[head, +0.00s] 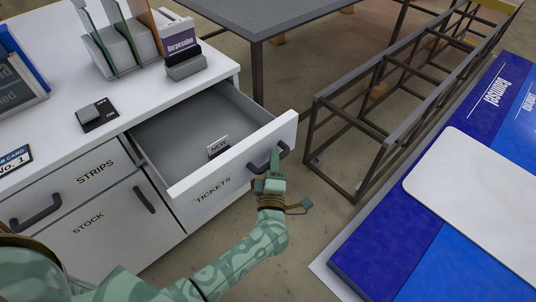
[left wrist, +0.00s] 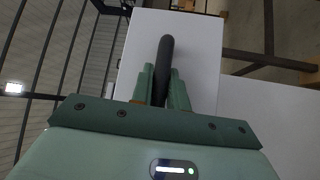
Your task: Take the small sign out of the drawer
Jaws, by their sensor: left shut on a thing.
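The TICKETS drawer (head: 222,182) is pulled out from the white cabinet. The small sign (head: 218,145), white with the word NEW, stands inside it near the front panel. Its lower edge sits on a dark base. My left gripper (head: 272,170) is at the drawer's front, shut on the dark drawer handle (head: 284,151). In the left wrist view, the two green fingers (left wrist: 162,88) lie on either side of the handle (left wrist: 165,60), against the pale drawer front. My right gripper is not in view.
On the cabinet top (head: 150,88) are an ON/OFF switch (head: 97,114), a rack of upright panels (head: 125,40) and a purple card on a stand (head: 180,45). A metal frame (head: 355,110) and blue panels (head: 450,190) lie to the right. Bare floor lies between.

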